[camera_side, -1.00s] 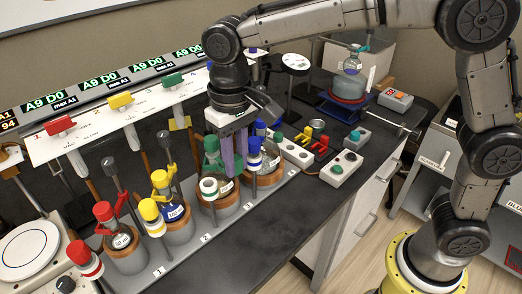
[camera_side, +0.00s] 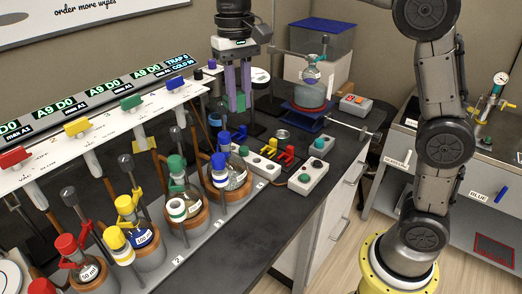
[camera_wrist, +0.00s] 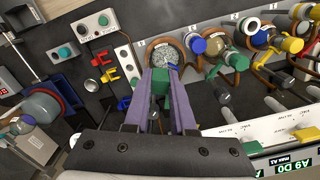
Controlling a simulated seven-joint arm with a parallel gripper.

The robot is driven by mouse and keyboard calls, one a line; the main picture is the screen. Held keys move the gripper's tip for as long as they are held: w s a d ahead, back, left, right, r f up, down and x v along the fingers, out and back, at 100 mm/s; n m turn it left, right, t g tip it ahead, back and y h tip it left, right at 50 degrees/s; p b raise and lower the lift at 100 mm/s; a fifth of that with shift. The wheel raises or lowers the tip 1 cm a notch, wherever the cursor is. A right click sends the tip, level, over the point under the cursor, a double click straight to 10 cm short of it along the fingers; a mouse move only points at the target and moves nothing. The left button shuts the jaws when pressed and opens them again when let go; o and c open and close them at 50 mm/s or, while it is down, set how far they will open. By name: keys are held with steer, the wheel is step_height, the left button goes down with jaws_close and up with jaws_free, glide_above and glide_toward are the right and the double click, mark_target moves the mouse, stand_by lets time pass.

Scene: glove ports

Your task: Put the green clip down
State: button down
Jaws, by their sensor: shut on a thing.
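My gripper (camera_side: 238,104) has two purple fingers pointing down above the dark bench, behind the row of flasks. It is shut on the green clip (camera_side: 238,101), which is small and mostly covered by the fingers. In the wrist view the green clip (camera_wrist: 160,82) sits between the purple fingers near their tips. The bench top (camera_side: 262,230) is black. I cannot tell how high the clip is above it.
Red (camera_side: 286,156) and yellow (camera_side: 271,147) clips lie on the bench, with a blue clip (camera_side: 240,134) near them. A blue-capped flask (camera_side: 219,167) stands in front of the gripper. White button boxes (camera_side: 308,177) and a blue jack stand (camera_side: 306,112) are to the right.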

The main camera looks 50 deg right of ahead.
steer(key=s+d+f+m, duration=0.1)
steer(key=s+d+m, duration=0.1)
steer(key=d, duration=0.5)
steer(key=s+d+m, duration=0.1)
steer(key=d+m, duration=0.2)
steer(key=d, duration=0.5)
glide_above(254, 150)
steer(key=s, duration=0.1)
step_height(254, 150, down, 20)
steer(key=shift+f, duration=0.1)
steer(key=shift+w+d+f, duration=0.15)
steer(key=shift+w+f, duration=0.4)
steer(key=shift+f, duration=1.5)
steer(key=shift+f, duration=0.15)
steer(key=c, duration=1)
jaws_free()
